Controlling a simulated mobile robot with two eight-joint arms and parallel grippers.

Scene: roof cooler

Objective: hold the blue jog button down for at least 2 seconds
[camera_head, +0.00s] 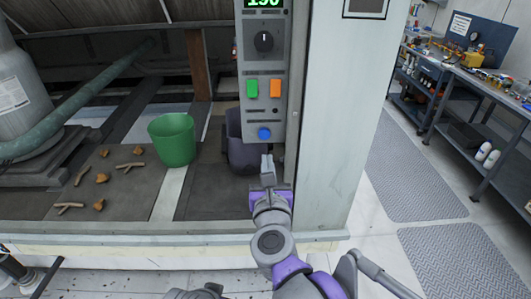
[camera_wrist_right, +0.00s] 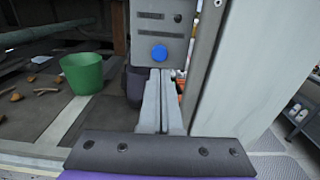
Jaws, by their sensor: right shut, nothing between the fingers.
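The blue jog button (camera_head: 264,134) is a round button at the bottom of the grey control panel (camera_head: 281,55). It also shows in the right wrist view (camera_wrist_right: 159,53), just above and beyond the fingertips. My right gripper (camera_head: 267,158) is shut and empty, its fingertips just below the button in the head view. In the wrist view its fingers (camera_wrist_right: 161,72) point towards the panel's lower edge. A gap seems to show between fingertips and button; I cannot tell its depth. My left gripper is not in view.
A green bucket (camera_head: 172,139) and a dark bin (camera_head: 241,152) stand on the deck behind and left of the panel. Green (camera_head: 252,88) and orange (camera_head: 275,88) buttons and a dial (camera_head: 264,41) sit higher on the panel. A pale post (camera_head: 338,120) rises close to the right.

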